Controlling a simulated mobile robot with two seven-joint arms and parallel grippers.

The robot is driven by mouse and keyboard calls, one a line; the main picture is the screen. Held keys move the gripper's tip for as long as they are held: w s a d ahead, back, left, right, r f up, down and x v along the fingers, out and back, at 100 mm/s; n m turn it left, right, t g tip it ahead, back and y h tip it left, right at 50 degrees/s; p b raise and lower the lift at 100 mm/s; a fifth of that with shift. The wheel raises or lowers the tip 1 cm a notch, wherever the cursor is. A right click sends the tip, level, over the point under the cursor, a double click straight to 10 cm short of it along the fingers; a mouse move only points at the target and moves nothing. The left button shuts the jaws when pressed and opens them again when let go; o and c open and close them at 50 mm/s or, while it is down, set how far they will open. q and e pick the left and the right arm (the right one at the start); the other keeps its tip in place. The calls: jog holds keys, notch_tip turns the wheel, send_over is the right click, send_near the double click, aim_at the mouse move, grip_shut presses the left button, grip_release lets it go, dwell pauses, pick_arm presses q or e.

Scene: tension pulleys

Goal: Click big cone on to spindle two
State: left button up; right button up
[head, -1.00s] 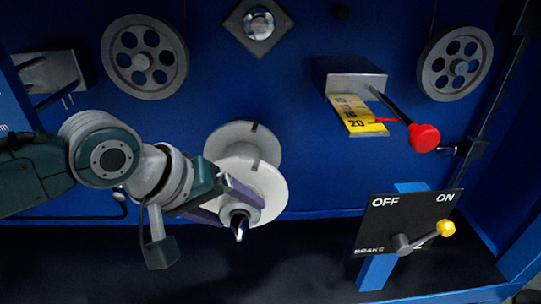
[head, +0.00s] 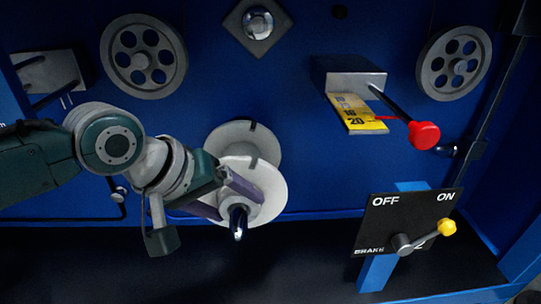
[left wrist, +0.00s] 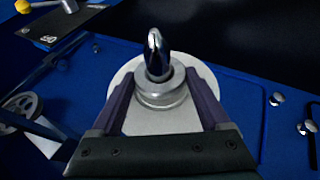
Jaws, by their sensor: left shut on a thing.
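The big cone (head: 268,186) is a pale grey-white disc with a narrower collar at its front. A second pale disc (head: 243,135) shows behind it, nearer the blue panel; I cannot tell whether they are one piece. My left gripper (head: 241,207) is shut on the collar, one purple finger on each side. The chrome tip of a spindle (head: 238,224) sticks out through the collar's centre, so the cone is around the spindle. In the left wrist view the tip (left wrist: 157,55) rises above the ringed collar (left wrist: 162,97). How the cone seats at the back is hidden. My right gripper is not in view.
A black brake plate (head: 376,220) with a yellow-knobbed lever stands at the lower right. A red-knobbed lever (head: 424,135) juts out above it. Spoked pulleys (head: 144,56) (head: 454,63) and a diamond plate (head: 240,38) are on the panel. Dark free space lies below the cone.

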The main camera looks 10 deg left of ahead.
pick_arm(q)
jog(key=shift+a, duration=0.15)
jog(key=o, duration=1.2)
jog(key=shift+w, duration=0.15)
jog(key=shift+c, duration=0.2)
jog(key=shift+o, duration=1)
jog(key=shift+w+r, duration=0.1)
jog(key=shift+w, duration=0.15)
jog(key=shift+s, duration=0.2)
jog(key=r+p, duration=0.2)
jog(key=shift+s+a+p, duration=0.1)
jog(key=shift+a+p, duration=0.2)
jog(key=shift+a, duration=0.1)
jog(key=s+a+r+p, duration=0.1)
jog(key=a+r+p, duration=0.2)
jog(key=r+p, duration=0.2)
jog(key=shift+a+r+p, duration=0.25)
jog(key=shift+r+p, duration=0.1)
jog(key=shift+p, duration=0.6)
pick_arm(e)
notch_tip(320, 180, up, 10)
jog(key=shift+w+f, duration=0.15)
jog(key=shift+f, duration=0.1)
